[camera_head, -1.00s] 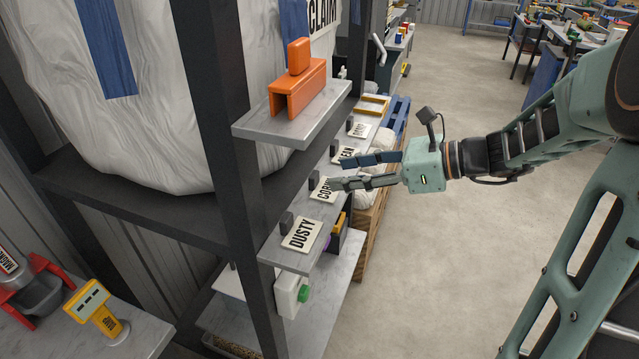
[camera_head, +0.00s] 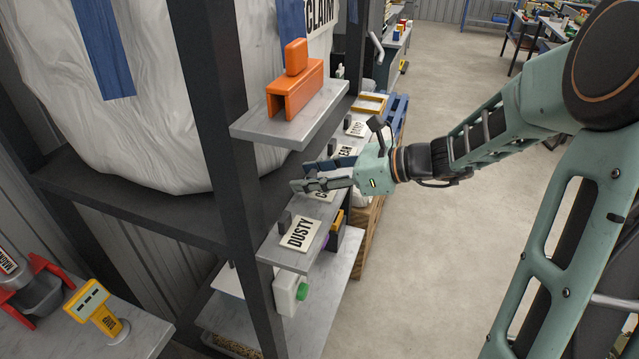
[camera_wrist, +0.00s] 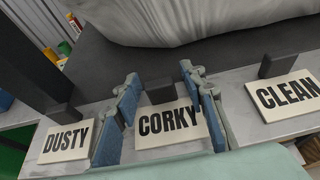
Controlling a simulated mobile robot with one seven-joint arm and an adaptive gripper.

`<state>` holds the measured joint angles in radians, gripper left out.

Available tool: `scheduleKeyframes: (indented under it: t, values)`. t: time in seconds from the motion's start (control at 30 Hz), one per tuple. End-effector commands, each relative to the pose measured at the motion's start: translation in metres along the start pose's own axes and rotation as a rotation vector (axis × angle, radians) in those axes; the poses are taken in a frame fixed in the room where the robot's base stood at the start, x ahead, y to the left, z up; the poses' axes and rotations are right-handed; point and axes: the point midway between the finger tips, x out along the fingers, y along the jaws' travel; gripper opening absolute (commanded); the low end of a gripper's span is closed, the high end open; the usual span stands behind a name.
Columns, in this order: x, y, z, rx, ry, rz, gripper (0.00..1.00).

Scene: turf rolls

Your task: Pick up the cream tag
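Several cream tags with black lettering lie in a row on a narrow grey shelf (camera_head: 268,252). The DUSTY tag (camera_head: 300,234) is nearest in the head view and also shows at the left of the wrist view (camera_wrist: 66,141). The CORKY tag (camera_wrist: 168,124) is central in the wrist view; in the head view my gripper mostly covers it. The CLEAN tag (camera_wrist: 284,97) is to its right. My gripper (camera_head: 306,177) is open. In the wrist view its blue-padded fingers (camera_wrist: 158,88) stand either side of the CORKY tag and the dark block (camera_wrist: 159,91) behind it. I cannot tell whether they touch.
An orange bracket (camera_head: 296,88) sits on a small shelf above my gripper. A dark rack post (camera_head: 220,130) stands left of the tags. A big white sack (camera_head: 165,120) fills the rack behind. The floor (camera_head: 440,270) at right is open.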

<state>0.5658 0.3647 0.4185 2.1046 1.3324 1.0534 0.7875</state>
Motion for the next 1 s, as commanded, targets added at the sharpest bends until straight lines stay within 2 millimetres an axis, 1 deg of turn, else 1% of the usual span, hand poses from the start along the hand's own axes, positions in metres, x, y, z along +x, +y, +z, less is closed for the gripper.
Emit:
scheduleKeyframes:
  t: [0.03, 0.27, 0.53, 0.67, 0.87, 1.0]
  values:
    - [0.000, 0.000, 0.000, 0.000, 0.000, 0.000, 0.30]
    - [0.000, 0.000, 0.000, 0.000, 0.000, 0.000, 0.05]
    - [-0.001, 0.000, 0.001, 0.000, 0.000, 0.000, 0.05]
    - [-0.002, 0.000, 0.005, -0.001, 0.000, 0.000, 0.05]
    - [-0.008, 0.000, 0.019, -0.001, 0.000, 0.001, 0.05]
    - [-0.015, 0.000, 0.035, -0.001, 0.000, 0.001, 0.05]
